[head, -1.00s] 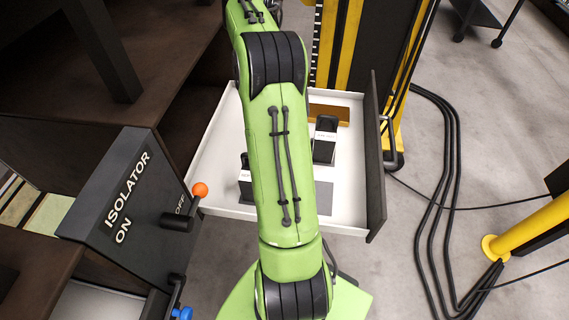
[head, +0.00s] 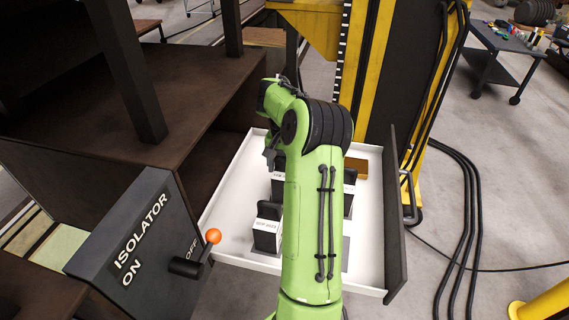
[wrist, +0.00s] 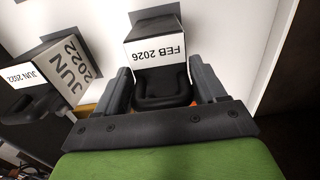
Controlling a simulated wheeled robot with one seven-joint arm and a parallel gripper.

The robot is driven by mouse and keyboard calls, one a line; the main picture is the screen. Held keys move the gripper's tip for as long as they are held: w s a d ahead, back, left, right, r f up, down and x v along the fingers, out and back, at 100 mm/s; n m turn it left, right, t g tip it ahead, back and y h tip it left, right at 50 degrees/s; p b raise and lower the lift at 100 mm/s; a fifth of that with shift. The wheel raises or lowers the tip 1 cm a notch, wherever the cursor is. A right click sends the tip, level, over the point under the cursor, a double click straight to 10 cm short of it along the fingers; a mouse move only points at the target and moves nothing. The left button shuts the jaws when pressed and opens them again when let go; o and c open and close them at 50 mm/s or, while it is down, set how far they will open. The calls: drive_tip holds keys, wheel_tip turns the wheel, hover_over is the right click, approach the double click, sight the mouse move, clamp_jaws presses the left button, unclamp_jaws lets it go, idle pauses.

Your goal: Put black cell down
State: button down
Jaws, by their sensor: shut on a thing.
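In the wrist view my gripper (wrist: 165,100) is shut on a black cell (wrist: 158,82) with a white label reading FEB 2026. Its fingers lie either side of the cell's handle. The white drawer floor shows behind it; whether the cell touches the floor cannot be told. Another cell (wrist: 62,65), labelled JUN 2022, is to its left. In the head view my gripper (head: 271,157) is over the left part of the open white drawer (head: 372,240), with a dark labelled cell (head: 278,187) just below it. A nearer black cell (head: 267,236) stands in the drawer.
My arm hides the drawer's middle; another cell (head: 349,190) shows partly at its right. A brown block (head: 361,168) lies at the back. Black cables (head: 465,220) lie right.

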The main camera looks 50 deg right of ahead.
drive_tip(key=shift+c, duration=2.4)
unclamp_jaws()
drive_tip(key=shift+f, duration=0.1)
drive_tip(key=o, duration=0.4)
